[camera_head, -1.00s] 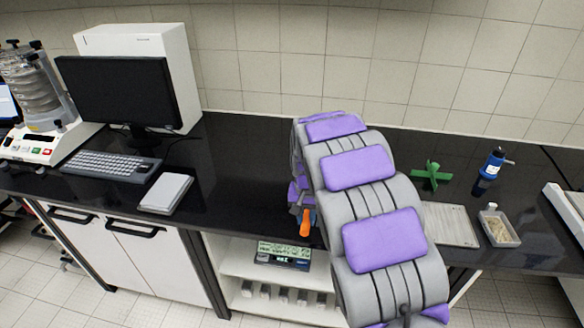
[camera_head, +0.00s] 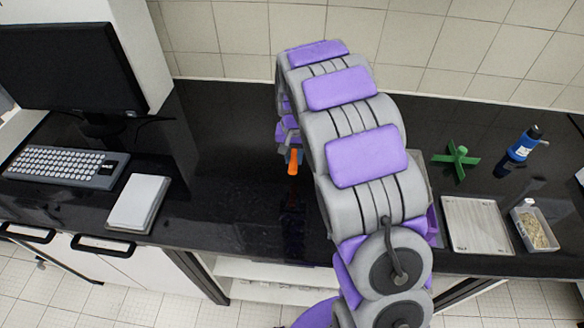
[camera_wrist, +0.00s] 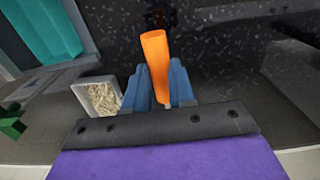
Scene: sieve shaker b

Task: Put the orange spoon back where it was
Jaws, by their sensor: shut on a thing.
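My gripper (camera_wrist: 160,88) is shut on the orange spoon (camera_wrist: 154,50) in the wrist view. The spoon stands up between the two blue fingers. In the head view a short piece of the orange spoon (camera_head: 294,162) shows below my gripper, above the black bench left of my arm. My arm hides most of the gripper there. A small container of pale grains (camera_head: 535,227) stands on the bench at right. A container of pale grains also shows in the wrist view (camera_wrist: 82,89), left of the fingers.
A grey flat tray (camera_head: 477,226) lies left of the container. A white flat box (camera_head: 139,203), keyboard (camera_head: 66,166) and monitor (camera_head: 75,68) are at left. The black bench (camera_head: 225,165) between is clear.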

